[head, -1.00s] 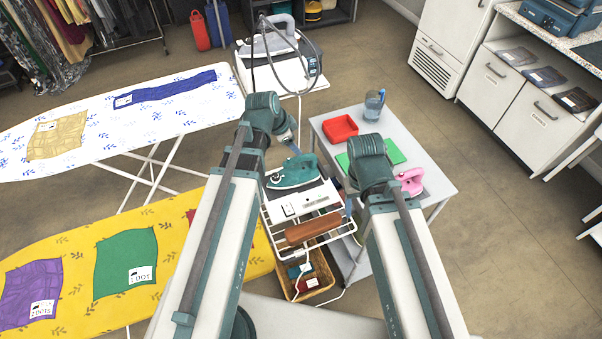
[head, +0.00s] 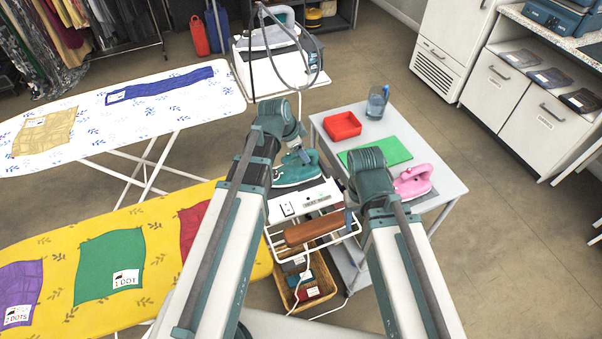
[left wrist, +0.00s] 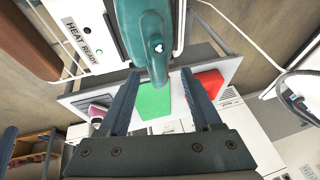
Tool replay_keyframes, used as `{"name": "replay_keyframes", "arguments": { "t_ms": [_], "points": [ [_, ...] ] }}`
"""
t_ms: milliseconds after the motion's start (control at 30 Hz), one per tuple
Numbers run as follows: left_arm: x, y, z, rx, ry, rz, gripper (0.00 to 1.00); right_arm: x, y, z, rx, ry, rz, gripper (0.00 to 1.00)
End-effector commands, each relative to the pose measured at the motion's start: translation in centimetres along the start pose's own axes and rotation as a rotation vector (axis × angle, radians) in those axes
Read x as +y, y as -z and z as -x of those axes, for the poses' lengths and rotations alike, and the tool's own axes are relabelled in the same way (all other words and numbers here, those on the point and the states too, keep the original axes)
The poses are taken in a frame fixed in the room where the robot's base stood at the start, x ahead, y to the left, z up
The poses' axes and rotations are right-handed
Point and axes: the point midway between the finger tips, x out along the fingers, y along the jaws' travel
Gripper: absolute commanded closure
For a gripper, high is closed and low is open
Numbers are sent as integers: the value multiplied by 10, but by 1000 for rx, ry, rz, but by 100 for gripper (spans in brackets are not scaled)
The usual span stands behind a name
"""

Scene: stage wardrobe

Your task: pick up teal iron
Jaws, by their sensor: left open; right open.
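The teal iron (head: 293,170) rests on a white stand marked HEAT READY (head: 315,198), partly hidden by my left wrist. In the left wrist view the teal iron (left wrist: 150,35) fills the top centre. My left gripper (left wrist: 161,78) is open there, its fingers on either side of the iron's near rounded end; I cannot tell if they touch it. In the head view my left gripper (head: 303,155) is small, just above the iron. My right gripper (head: 350,221) is mostly hidden by its own wrist, low beside the stand; nothing shows in it.
A grey side table (head: 440,188) at right carries a pink iron (head: 413,180), green mat (head: 393,150), red tray (head: 342,126) and blue cup (head: 376,103). A brown wooden block (head: 314,228) and wicker basket (head: 318,272) are below the stand. Ironing boards (head: 190,115) lie left.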

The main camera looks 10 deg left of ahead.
Motion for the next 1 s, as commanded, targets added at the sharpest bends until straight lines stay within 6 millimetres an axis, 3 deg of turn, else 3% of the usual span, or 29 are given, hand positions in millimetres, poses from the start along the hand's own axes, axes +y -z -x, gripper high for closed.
{"name": "replay_keyframes", "arguments": {
  "t_ms": [33, 200, 467, 833, 1000],
  "points": [
    [2, -4, -13, 0, 0, -1, 34, -1, 1, -14, 0, 0, 0, 39],
    [1, -3, -32, 0, 0, -1, 34, -3, 2, -30, 0, 0, 0, 39],
    [1, -2, -31, 0, 0, 0, 34, -3, 2, -29, 0, 0, 0, 39],
    [1, -2, -31, 0, 0, 0, 97, -3, 2, -29, 0, 0, 0, 39],
    [1, -2, -31, 0, 0, 0, 100, -3, 2, -29, 0, 0, 0, 39]
  ]
}}
